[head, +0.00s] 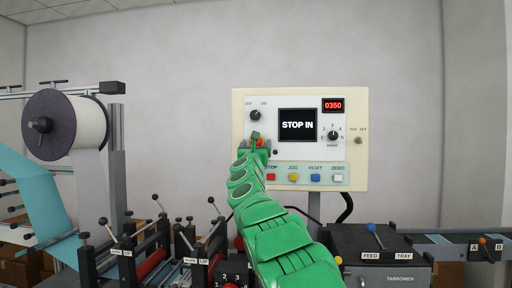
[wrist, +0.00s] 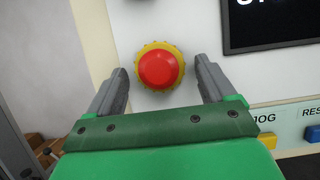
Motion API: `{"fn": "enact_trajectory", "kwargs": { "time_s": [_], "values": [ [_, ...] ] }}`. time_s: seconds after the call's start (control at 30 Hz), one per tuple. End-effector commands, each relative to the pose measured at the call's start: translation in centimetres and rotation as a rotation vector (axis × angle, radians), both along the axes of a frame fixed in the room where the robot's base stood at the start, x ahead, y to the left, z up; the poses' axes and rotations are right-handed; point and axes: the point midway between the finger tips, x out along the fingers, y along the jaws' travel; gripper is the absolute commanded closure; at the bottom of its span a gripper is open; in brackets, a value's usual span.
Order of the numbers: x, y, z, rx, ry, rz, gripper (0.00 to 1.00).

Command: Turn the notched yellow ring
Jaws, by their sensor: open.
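The notched yellow ring (wrist: 177,86) sits around a red mushroom button (wrist: 158,69) on the cream control panel in the wrist view. My gripper (wrist: 162,76) is open, with one grey finger on each side of the ring. Gaps show between the fingers and the ring; whether either finger touches it is hard to tell. In the head view my gripper (head: 257,140) is at the panel's left side, and my green arm hides most of the ring and button.
A large white roll (head: 90,118) stands at left. Machine levers and rollers stand below. A feed tray box (head: 385,262) is at lower right.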

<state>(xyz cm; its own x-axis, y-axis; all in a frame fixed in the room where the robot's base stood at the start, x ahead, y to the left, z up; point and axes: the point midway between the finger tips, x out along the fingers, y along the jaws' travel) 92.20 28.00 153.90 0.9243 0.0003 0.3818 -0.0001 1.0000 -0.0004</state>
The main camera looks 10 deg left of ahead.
Motion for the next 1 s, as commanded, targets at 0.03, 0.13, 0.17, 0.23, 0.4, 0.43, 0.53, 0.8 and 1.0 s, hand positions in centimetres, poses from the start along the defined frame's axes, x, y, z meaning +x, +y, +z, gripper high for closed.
{"fn": "enact_trajectory", "kwargs": {
  "time_s": [0.03, 0.13, 0.17, 0.23, 0.4, 0.43, 0.53, 0.8, 1.0],
  "values": [
    [0.01, 0.01, 0.01, 0.000, 0.000, 0.000, 0.16],
    [-0.03, 0.01, 0.04, 0.000, -0.001, 0.000, 0.16],
    [-0.02, 0.02, 0.02, 0.000, 0.000, 0.000, 0.16],
    [-0.03, 0.01, 0.04, 0.000, -0.001, 0.000, 0.21],
    [-0.03, 0.02, 0.05, 0.000, -0.001, 0.000, 0.47],
    [-0.03, 0.02, 0.04, 0.000, -0.001, 0.000, 0.52],
    [-0.04, 0.03, 0.05, 0.000, -0.001, 0.000, 0.67],
    [-0.04, 0.11, 0.02, 0.019, 0.000, 0.000, 0.72],
    [-0.05, 0.29, -0.02, 0.100, 0.000, 0.001, 0.72]
  ]
}}
